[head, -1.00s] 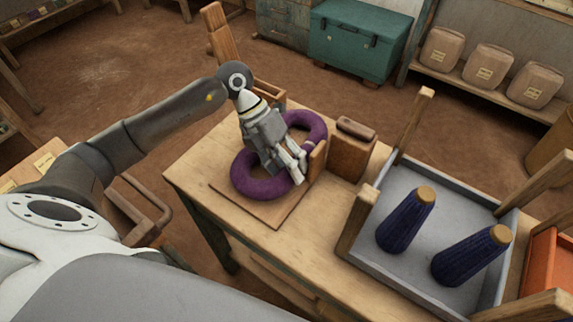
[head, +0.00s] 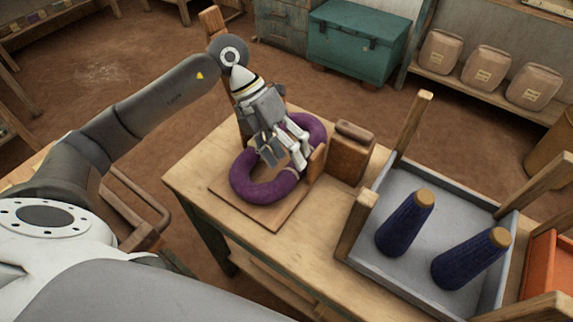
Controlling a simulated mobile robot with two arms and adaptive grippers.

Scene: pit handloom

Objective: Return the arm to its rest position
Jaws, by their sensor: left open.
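My left arm reaches in from the left over the wooden table (head: 190,172). Its gripper (head: 285,162) is open and points down above the purple ring-shaped hank (head: 262,191). The hank lies on a wooden board (head: 288,212) at the table's left end. The gripper hides part of the hank, and I cannot tell whether the fingertips touch it. My right gripper is not in view.
A wooden block (head: 346,160) stands right of the hank. A grey tray (head: 420,262) with wooden corner posts holds two dark blue cones (head: 405,224). An orange bin (head: 552,262) is at the right edge. A teal chest (head: 357,42) stands behind on the floor.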

